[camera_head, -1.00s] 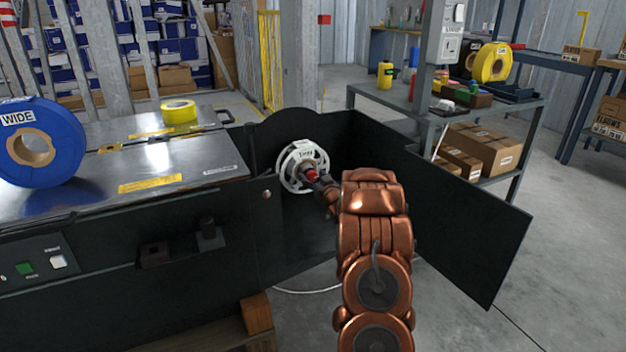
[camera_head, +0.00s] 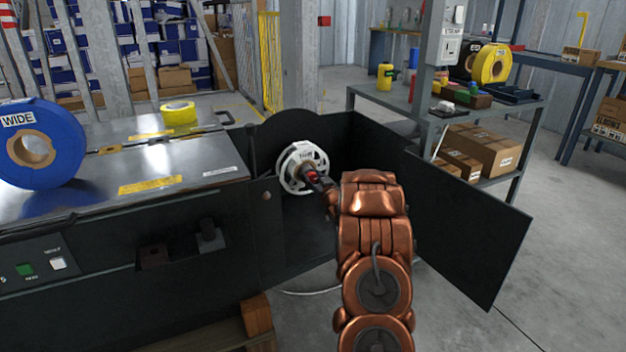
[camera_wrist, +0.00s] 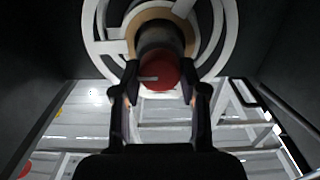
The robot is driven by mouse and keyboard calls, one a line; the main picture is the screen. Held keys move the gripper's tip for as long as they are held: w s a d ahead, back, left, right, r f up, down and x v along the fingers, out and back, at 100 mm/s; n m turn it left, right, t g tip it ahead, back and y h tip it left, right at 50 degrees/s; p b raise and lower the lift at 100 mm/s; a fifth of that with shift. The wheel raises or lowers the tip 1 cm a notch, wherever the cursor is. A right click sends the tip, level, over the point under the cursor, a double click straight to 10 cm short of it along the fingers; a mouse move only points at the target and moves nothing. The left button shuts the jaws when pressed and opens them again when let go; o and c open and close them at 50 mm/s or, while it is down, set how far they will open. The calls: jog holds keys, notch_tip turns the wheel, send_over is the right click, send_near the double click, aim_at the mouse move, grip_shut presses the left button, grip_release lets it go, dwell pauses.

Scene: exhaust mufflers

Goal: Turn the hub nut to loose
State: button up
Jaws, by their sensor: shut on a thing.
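The hub nut is red and round with a pale mark on its face; it shows at the centre of the wrist view (camera_wrist: 158,74) and as a small red spot in the head view (camera_head: 312,175). It sits at the middle of a white spoked reel (camera_head: 291,165) inside the dark open compartment. In the wrist view the reel's white rim and a tan ring (camera_wrist: 150,18) show behind the nut. My gripper (camera_wrist: 159,90) is shut on the nut, one finger on each side. In the head view my gripper partly hides the nut.
A dark door panel (camera_head: 470,230) stands open to the right of my arm. Dark compartment walls surround the reel. A blue reel marked WIDE (camera_head: 62,150) and a yellow roll (camera_head: 179,113) rest on the metal machine top. A shelf (camera_head: 375,98) with boxes stands behind.

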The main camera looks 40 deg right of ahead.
jog(key=shift+n, duration=0.4)
jog(key=n, duration=0.3)
jog(key=shift+a+p, duration=0.1)
jog(key=shift+p, duration=0.2)
jog(key=n+b, duration=0.1)
jog(key=n, duration=0.3)
jog(key=shift+w+n, duration=0.1)
jog(key=shift+n, duration=0.2)
jog(key=n+b, duration=0.1)
jog(key=n, duration=0.1)
jog(key=n+b, duration=0.2)
jog(key=n, duration=0.1)
jog(key=shift+a+f, duration=0.15)
jog(key=shift+f, duration=0.05)
jog(key=shift+n+b, duration=0.95)
jog(key=shift+n, duration=1.25)
jog(key=o, duration=1.1)
jog(key=shift+o, duration=0.2)
